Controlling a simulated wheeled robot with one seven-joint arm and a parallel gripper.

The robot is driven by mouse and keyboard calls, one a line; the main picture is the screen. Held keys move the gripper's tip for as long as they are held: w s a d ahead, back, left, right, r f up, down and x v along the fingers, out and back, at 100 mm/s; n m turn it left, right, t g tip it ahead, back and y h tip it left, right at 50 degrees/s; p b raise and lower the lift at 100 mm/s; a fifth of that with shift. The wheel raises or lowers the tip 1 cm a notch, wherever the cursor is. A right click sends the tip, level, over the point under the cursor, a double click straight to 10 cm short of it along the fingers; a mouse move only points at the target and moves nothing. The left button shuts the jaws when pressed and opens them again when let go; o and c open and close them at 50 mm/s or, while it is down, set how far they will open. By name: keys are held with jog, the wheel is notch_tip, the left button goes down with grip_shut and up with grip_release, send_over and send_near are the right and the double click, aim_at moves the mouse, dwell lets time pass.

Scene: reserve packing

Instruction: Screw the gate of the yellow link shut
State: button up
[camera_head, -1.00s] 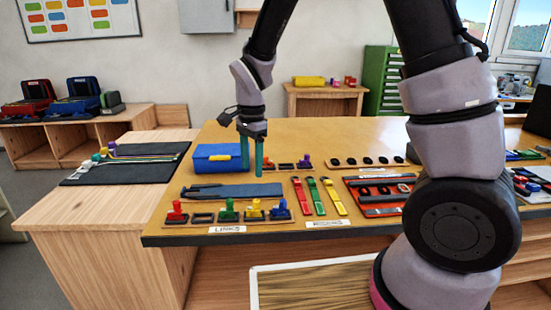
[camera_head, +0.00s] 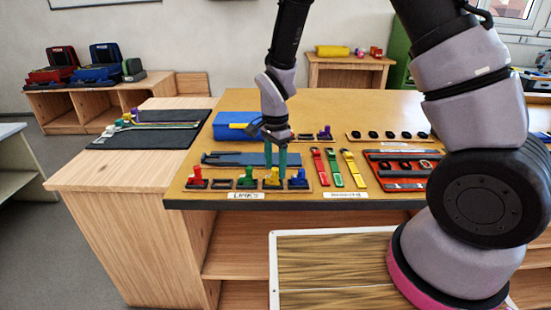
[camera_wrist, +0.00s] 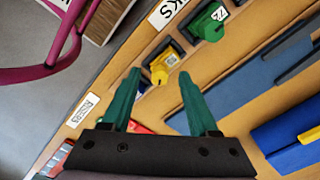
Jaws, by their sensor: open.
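The yellow link (camera_head: 272,177) stands upright in the row of links near the front edge of the bench, between the green link (camera_head: 247,177) and the blue link (camera_head: 298,178). In the wrist view the yellow link (camera_wrist: 161,67) shows ahead, between and just beyond the two fingertips. My gripper (camera_head: 275,166) is open and empty, its green fingers pointing down just behind and above the yellow link. It also shows in the wrist view (camera_wrist: 158,78). The state of the link's gate is too small to tell.
A red link (camera_head: 197,178) is at the row's left end. A blue-grey tool mat (camera_head: 235,159) and blue box (camera_head: 233,127) lie behind. Red, green and yellow risers (camera_head: 333,167) and an orange-red tray (camera_head: 397,170) lie to the right. Bare bench top shows farther back.

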grip_shut()
jog(key=m, duration=0.4)
jog(key=shift+m, duration=1.5)
jog(key=m, duration=0.3)
jog(key=shift+f, duration=0.15)
jog(key=m, duration=0.4)
